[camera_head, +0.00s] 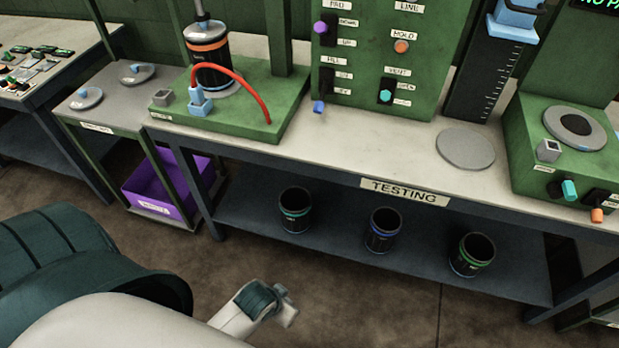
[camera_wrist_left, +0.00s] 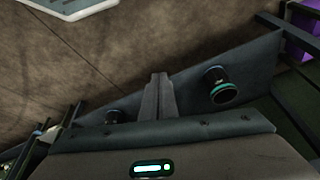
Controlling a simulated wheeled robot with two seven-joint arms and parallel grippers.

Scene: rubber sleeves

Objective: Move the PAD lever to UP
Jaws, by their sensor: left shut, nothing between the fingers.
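The PAD lever (camera_head: 319,28) has a purple knob and stands at the upper end of its slot on the green panel, at the top of the head view. The upper label beside it seems to read DOWN and the lower one UP, but the print is small. My left gripper (camera_wrist_left: 158,92) is shut and empty in the wrist view, pointing toward the shelf below the bench. In the head view my left arm is low in front of the bench, well below and apart from the lever. My right gripper is out of view.
The TESTING bench edge (camera_head: 330,170) lies between arm and panel.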

